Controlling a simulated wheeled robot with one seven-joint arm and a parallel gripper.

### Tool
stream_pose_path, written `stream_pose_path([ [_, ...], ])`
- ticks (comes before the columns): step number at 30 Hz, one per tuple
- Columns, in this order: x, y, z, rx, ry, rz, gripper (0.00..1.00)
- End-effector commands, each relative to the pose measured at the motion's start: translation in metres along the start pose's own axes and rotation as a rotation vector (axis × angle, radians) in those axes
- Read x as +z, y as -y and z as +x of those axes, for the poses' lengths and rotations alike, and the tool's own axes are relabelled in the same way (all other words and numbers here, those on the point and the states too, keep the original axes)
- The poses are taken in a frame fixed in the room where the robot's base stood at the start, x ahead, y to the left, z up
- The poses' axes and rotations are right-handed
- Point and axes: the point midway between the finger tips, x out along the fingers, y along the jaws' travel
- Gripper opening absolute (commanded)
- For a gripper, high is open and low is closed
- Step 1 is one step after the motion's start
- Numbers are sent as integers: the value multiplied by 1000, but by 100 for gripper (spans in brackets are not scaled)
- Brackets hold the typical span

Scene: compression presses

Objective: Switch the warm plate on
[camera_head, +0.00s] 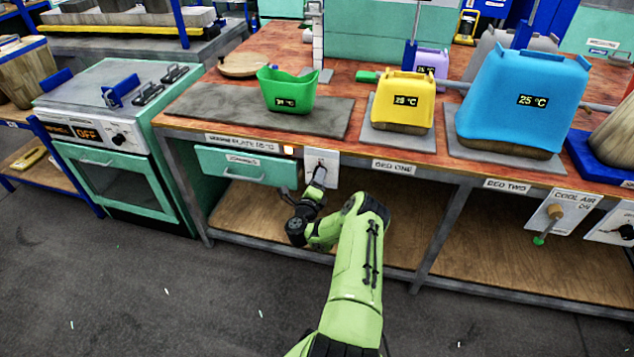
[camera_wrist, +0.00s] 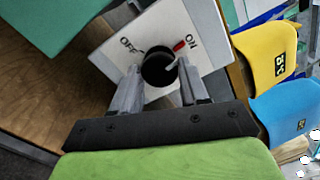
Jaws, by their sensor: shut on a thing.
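The warm plate (camera_head: 215,104) is a long grey slab on the bench top, with a green bin (camera_head: 287,98) standing on it. Its label (camera_head: 242,143) is on the bench's front edge; a small orange light (camera_head: 288,150) glows beside it. The white switch panel (camera_head: 326,156) hangs below that edge; it also shows in the wrist view (camera_wrist: 207,25). There, the black round knob (camera_wrist: 157,67) sits between OFF and ON, its red mark pointing towards ON. My gripper (camera_wrist: 160,78) is shut on the knob, one finger on each side. My gripper (camera_head: 317,180) partly covers the panel in the head view.
A green drawer (camera_head: 244,166) is left of the panel. A yellow bin (camera_head: 403,101) and a blue bin (camera_head: 522,98) stand further right on the bench. The stove (camera_head: 122,136) at left shows OFF. A cool air panel (camera_head: 562,212) hangs at right. The floor in front is mostly clear.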

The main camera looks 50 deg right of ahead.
Motion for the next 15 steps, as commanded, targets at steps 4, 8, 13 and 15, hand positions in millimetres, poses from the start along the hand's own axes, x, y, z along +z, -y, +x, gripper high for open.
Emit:
stream_pose_path([
  [4,-1,-2,-1,3,-1,69,14],
  [8,-1,-2,-1,3,-1,110,14],
  [13,-1,-2,-1,3,-1,138,14],
  [15,-1,-2,-1,3,-1,143,14],
])
